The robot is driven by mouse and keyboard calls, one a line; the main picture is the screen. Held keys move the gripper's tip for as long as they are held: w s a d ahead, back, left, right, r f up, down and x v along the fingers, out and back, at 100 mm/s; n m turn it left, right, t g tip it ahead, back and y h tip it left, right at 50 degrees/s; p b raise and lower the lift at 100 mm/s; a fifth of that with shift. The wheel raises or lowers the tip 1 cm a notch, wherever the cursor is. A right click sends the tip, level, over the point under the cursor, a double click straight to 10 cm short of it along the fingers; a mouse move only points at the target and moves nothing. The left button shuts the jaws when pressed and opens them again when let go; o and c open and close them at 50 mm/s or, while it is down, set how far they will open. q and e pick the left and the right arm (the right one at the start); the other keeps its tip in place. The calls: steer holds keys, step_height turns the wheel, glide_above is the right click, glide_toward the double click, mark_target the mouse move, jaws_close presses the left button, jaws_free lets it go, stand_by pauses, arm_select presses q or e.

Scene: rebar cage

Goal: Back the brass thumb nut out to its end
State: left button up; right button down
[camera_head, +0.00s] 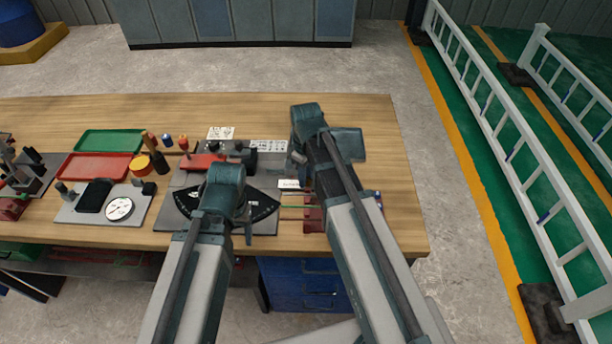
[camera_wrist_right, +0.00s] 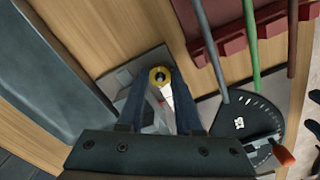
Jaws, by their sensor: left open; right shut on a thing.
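The brass thumb nut (camera_wrist_right: 159,74) shows in the right wrist view as a yellow ring with a dark centre, on a grey mount. My right gripper (camera_wrist_right: 160,88) has its two fingers on either side of the nut and is shut on it. In the head view my right gripper (camera_head: 298,168) is at the right part of the bench, and the nut itself cannot be made out there. My left gripper (camera_head: 247,228) is open above the black dial plate (camera_head: 264,207), with nothing seen in it; its fingertips are small in the picture.
A dark red rack (camera_head: 313,214) with rods, one of them green (camera_wrist_right: 249,30), stands beside the right gripper. Green (camera_head: 110,140) and red (camera_head: 95,167) trays, a screwdriver (camera_head: 153,142) and a round gauge (camera_head: 119,208) lie to the left. The back right bench top is clear.

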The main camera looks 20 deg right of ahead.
stand_by(0.5)
steer(key=c, duration=0.9)
jaws_free()
steer(key=shift+o, duration=0.2)
arm_select(q)
steer(key=shift+r, duration=0.1)
arm_select(e)
steer(key=shift+r, duration=0.1)
arm_select(q)
step_height(320, 180, up, 14)
steer(key=p, duration=1.3)
steer(key=shift+f+p, duration=0.2)
steer(key=shift+p, duration=0.2)
arm_select(e)
step_height(320, 180, up, 14)
steer(key=shift+f, duration=0.2)
steer(key=shift+o, duration=0.3)
